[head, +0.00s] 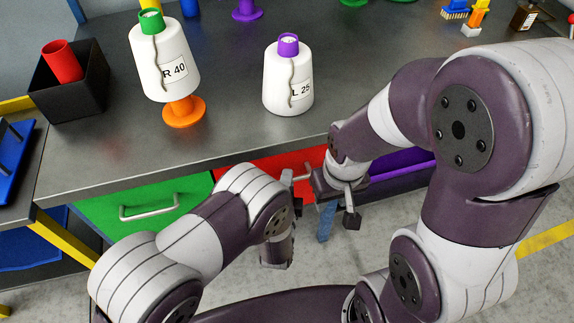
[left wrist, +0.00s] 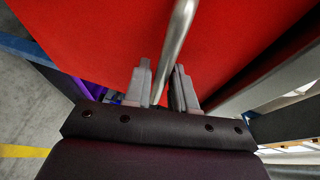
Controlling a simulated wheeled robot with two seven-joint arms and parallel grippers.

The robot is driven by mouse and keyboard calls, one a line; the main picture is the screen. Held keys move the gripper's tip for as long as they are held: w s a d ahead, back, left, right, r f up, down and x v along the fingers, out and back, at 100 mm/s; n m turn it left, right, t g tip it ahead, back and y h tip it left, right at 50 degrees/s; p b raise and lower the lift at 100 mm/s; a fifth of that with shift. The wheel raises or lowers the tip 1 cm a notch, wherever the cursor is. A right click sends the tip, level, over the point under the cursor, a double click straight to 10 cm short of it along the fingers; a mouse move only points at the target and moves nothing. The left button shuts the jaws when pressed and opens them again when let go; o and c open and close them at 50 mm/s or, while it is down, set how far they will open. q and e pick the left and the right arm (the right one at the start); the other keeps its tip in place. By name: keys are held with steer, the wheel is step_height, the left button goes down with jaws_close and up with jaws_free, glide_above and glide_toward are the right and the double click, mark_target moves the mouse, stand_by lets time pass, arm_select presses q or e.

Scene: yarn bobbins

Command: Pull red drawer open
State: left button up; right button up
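The red drawer (head: 275,165) is in the bench front, between the green and purple drawers. It looks closed, with much of its face hidden by my left arm. Its red face (left wrist: 120,30) fills the left wrist view. Its silver bar handle (left wrist: 178,30) runs between the two grey fingers of my left gripper (left wrist: 162,67), which sit close on both sides of the bar. In the head view my left gripper (head: 289,180) is at the handle, partly hidden by its wrist. My right gripper (head: 338,198) hangs just right of it; its finger gap is unclear.
The green drawer (head: 90,213) is left and the purple drawer (head: 405,168) right. My two arms are close together before the drawers. Grey floor lies below.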

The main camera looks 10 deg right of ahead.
arm_select(q)
steer(key=shift+w+d+f, duration=0.1)
steer(key=shift+w+d, duration=0.05)
steer(key=shift+w, duration=0.2)
arm_select(e)
steer(key=shift+w+d, duration=0.1)
steer(key=shift+w, duration=0.35)
arm_select(q)
jaws_close()
steer(key=shift+s, duration=0.1)
